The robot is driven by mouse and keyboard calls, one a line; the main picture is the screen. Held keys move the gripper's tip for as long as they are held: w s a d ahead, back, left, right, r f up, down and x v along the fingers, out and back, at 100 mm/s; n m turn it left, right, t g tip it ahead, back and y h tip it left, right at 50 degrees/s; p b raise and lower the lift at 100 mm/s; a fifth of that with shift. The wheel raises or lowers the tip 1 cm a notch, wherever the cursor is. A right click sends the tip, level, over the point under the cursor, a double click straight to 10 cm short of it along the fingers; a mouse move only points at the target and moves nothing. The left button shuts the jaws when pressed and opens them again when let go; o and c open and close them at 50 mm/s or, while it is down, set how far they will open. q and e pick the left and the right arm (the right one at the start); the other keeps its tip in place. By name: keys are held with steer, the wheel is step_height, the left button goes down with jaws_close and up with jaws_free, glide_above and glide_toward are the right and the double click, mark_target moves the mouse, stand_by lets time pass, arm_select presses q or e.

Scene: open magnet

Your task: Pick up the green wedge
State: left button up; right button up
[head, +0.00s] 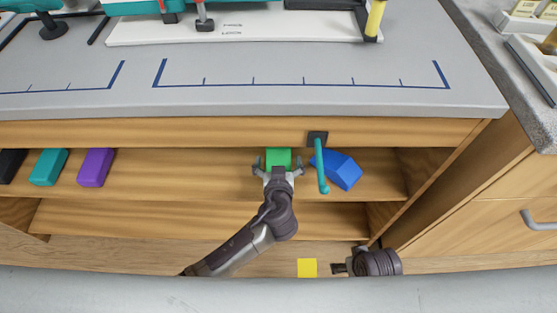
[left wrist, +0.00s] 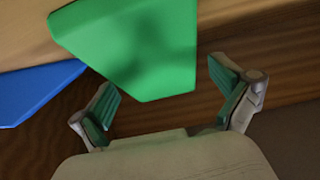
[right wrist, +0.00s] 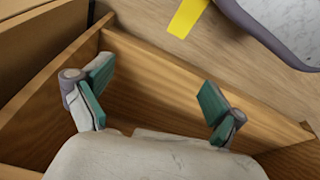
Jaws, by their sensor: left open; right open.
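The green wedge (head: 278,157) lies on the wooden shelf under the grey worktop. It also shows large in the left wrist view (left wrist: 135,45), with a shadow on its face. My left gripper (head: 278,168) is open at the wedge's near edge. In the left wrist view its fingers (left wrist: 172,88) are spread, and the wedge's near corner reaches toward the gap between them. My right gripper (head: 338,268) is low at the front, away from the wedge. In the right wrist view it (right wrist: 150,100) is open and empty.
A blue block (head: 342,170) lies right of the wedge, behind a teal hooked handle (head: 321,165) hanging from the worktop's front. Purple (head: 96,167), teal (head: 48,167) and black (head: 11,164) blocks lie left on the shelf. A yellow piece (head: 307,267) is on the floor.

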arm_select(q)
steer(key=shift+x, duration=1.05)
arm_select(e)
steer(key=shift+w+r, duration=0.25)
steer(key=shift+r, duration=0.5)
arm_select(q)
steer(key=shift+c, duration=1.4)
steer(key=c, duration=0.9)
arm_select(e)
steer(key=shift+s+f, duration=0.1)
arm_select(q)
steer(key=shift+r, duration=0.1)
